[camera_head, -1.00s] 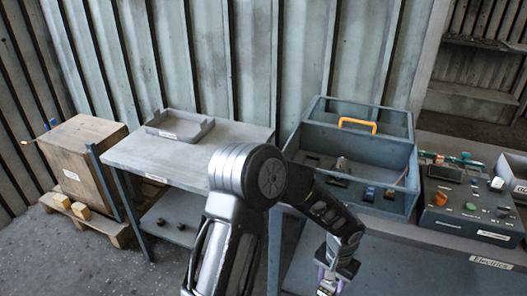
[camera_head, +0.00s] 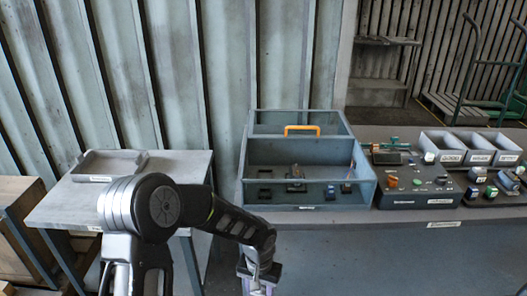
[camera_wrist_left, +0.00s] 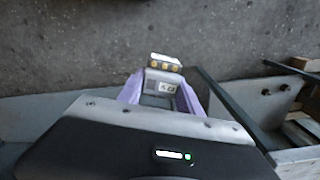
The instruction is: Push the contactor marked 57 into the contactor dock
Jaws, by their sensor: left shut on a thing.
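My left gripper (camera_head: 262,284) hangs in front of the bench, at the bottom edge of the head view. In the left wrist view its pale lilac fingers (camera_wrist_left: 160,97) are shut on a small grey contactor (camera_wrist_left: 159,86) with brass-coloured terminals and a white label, too small to read surely. The grey-blue housing (camera_head: 312,198) stands open on the bench, behind and above the gripper and apart from it. Inside are several small dark fittings, one larger with a pale part (camera_head: 296,178). I cannot tell which is the contactor dock. My right gripper is not in view.
An orange handle (camera_head: 302,128) stands at the housing's back section. To the right are a dark control panel (camera_head: 405,200) with coloured knobs and grey bins (camera_head: 444,158). At left, a grey table (camera_head: 60,208) carries a shallow tray (camera_head: 98,178). Concrete floor shows below the gripper.

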